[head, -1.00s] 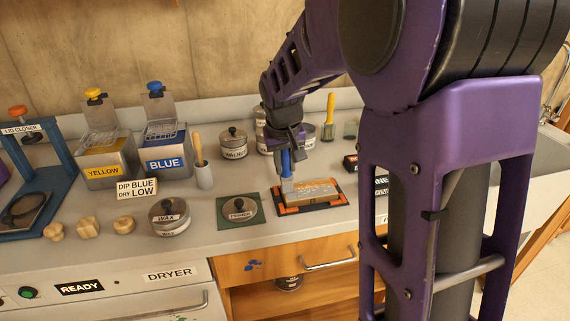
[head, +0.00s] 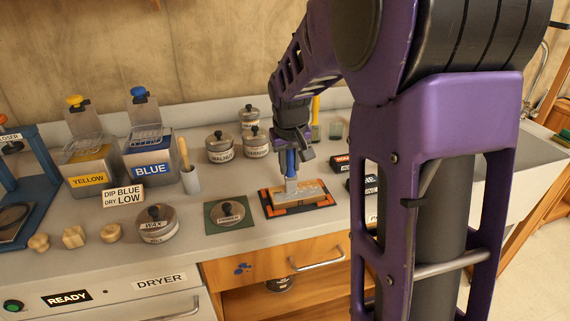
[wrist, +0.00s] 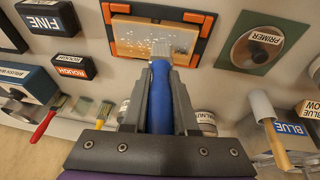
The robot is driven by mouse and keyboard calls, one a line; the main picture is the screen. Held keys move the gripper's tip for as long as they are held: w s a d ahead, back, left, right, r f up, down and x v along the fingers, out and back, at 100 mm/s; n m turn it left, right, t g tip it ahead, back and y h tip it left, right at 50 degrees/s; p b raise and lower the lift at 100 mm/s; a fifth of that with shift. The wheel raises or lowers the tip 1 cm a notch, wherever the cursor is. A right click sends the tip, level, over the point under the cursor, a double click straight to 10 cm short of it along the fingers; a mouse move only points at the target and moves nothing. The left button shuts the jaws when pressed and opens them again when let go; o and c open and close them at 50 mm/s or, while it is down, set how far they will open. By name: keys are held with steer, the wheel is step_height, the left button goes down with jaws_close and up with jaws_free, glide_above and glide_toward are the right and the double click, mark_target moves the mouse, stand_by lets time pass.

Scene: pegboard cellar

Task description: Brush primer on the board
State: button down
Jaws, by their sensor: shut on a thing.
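My gripper (head: 290,158) is shut on the blue handle of a brush (head: 291,170). In the wrist view the brush (wrist: 160,85) points at the board, its pale bristles over the board's near edge. The wooden board (head: 310,189) lies in a black frame with orange corners (head: 268,211). Pale patches and specks mark part of its surface in the wrist view (wrist: 130,42). In the head view the bristles are at the board's left part; I cannot tell if they touch. The primer tin (head: 228,212), lidded, stands on a green mat left of the board.
A wax tin (head: 157,222), wooden knobs (head: 74,237) and a "DIP BLUE DRY LOW" sign (head: 123,196) stand to the left. Blue (head: 150,160) and yellow (head: 90,175) dip tanks are behind. Walnut tin (head: 220,147) stands at the back; sanding blocks (head: 343,163) lie right.

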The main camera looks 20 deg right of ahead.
steer(key=shift+d, duration=3.9)
steer(key=a, duration=1.3)
steer(key=shift+a, duration=0.2)
steer(key=shift+r, duration=0.25)
steer(key=shift+w+d+f+p, duration=0.1)
steer(key=shift+w+d+p, duration=0.25)
steer(key=shift+w+d, duration=0.25)
steer(key=shift+f, duration=0.2)
